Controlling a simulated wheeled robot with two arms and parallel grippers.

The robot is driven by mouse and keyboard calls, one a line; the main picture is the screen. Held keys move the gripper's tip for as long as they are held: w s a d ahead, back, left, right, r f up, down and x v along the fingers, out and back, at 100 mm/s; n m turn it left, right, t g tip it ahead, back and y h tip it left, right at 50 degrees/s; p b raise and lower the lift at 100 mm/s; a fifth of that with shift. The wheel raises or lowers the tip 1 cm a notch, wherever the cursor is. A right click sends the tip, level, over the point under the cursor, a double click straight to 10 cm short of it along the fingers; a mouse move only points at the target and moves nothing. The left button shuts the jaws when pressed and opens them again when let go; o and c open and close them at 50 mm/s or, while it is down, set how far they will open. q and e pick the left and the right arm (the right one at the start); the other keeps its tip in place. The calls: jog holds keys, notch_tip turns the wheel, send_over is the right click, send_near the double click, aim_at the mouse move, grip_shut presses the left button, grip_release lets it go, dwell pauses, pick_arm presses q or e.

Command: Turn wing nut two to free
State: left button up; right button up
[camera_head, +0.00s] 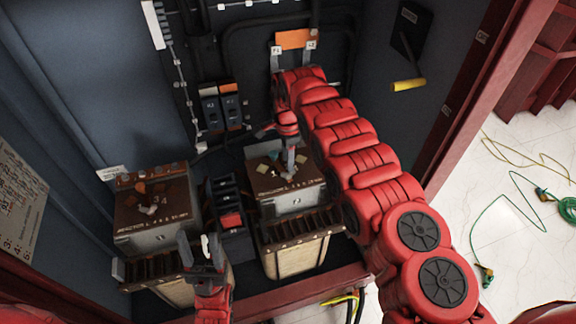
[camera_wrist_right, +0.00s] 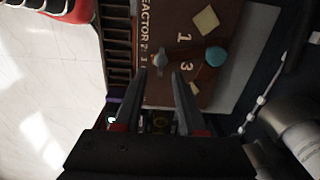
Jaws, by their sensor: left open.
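Two transformer blocks with brown tops stand in the cabinet, the left block (camera_head: 150,238) and the right block (camera_head: 297,203). The left block's top has a pale fitting (camera_head: 151,209) and orange bits. The right block's top plate (camera_wrist_right: 172,92) shows printed "1" and "3", a pale blue rounded fitting (camera_wrist_right: 159,58) and a teal fitting (camera_wrist_right: 216,56). I cannot tell which fitting is wing nut two. My right gripper (camera_wrist_right: 158,73) is open, with its fingertips apart just short of the pale blue fitting. My left gripper (camera_head: 206,248) is open and empty in front of the left block.
Cream squares (camera_wrist_right: 206,20) lie on the right block's top. A dark unit with a red part (camera_head: 231,220) stands between the blocks. Breakers (camera_head: 222,105) and cables line the back wall. The red cabinet frame (camera_head: 468,75) edges the right side.

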aim_at(288, 174)
notch_tip(288, 174, down, 5)
jog(key=shift+w+f+b, duration=0.1)
jog(key=shift+b, duration=0.5)
grip_shut()
